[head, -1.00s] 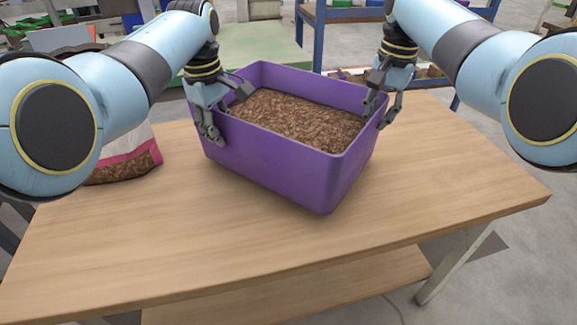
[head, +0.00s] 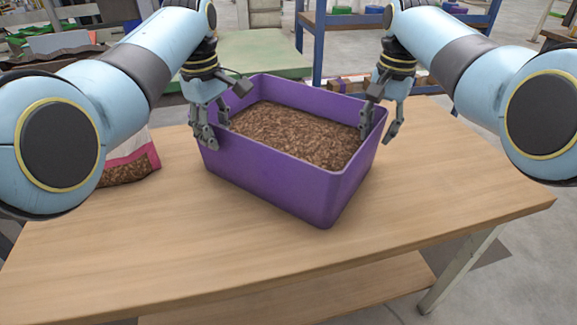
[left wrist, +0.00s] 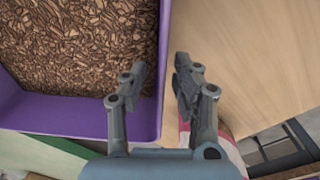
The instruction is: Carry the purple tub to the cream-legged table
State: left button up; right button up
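The purple tub (head: 270,175), filled with brown pellets or chips (head: 295,133), rests on the wooden top of a table (head: 440,200) with a cream leg (head: 458,272). My left gripper (head: 215,125) straddles the tub's left wall, one finger inside and one outside. In the left wrist view, the open fingers (left wrist: 160,78) show gaps beside the tub wall (left wrist: 148,120). My right gripper (head: 383,118) straddles the right wall, with its fingers spread apart. The tub's underside is hidden.
A bag with a pink band (head: 135,165) stands on the table left of the tub, partly behind my left arm. A blue-framed shelf (head: 318,45) stands behind. The table top is clear in front and to the right.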

pick_arm(q)
notch_tip(320, 180, up, 9)
jog(key=shift+s+a+f, duration=0.1)
pick_arm(e)
jog(key=shift+r, duration=0.35)
notch_tip(320, 180, up, 11)
jog(key=shift+d, duration=0.3)
jog(key=shift+s+r, duration=0.1)
